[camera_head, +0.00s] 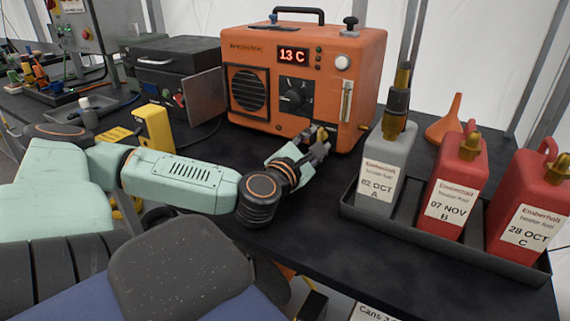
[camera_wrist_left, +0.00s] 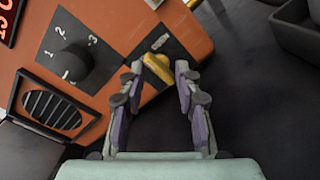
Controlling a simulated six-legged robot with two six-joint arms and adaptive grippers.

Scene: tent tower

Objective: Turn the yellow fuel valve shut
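The yellow fuel valve (camera_wrist_left: 157,68) is a small lever at the lower edge of the orange heater's front panel (camera_head: 257,122). In the left wrist view it lies between the tips of my left gripper (camera_wrist_left: 159,72), slanting down to the right. The fingers are spread, with gaps visible beside the lever; contact is not clear. In the head view my left gripper (camera_head: 318,148) reaches to the heater's lower right front, and a bit of yellow (camera_head: 322,134) shows behind its fingers. The heater display reads 13 C. My right gripper is not in view.
A black tray (camera_head: 445,254) right of the heater holds a grey can (camera_head: 386,160) and two red cans (camera_head: 455,185) (camera_head: 530,205). An orange funnel (camera_head: 444,120) stands behind. A yellow box (camera_head: 155,128) is left. The black table is clear between gripper and tray.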

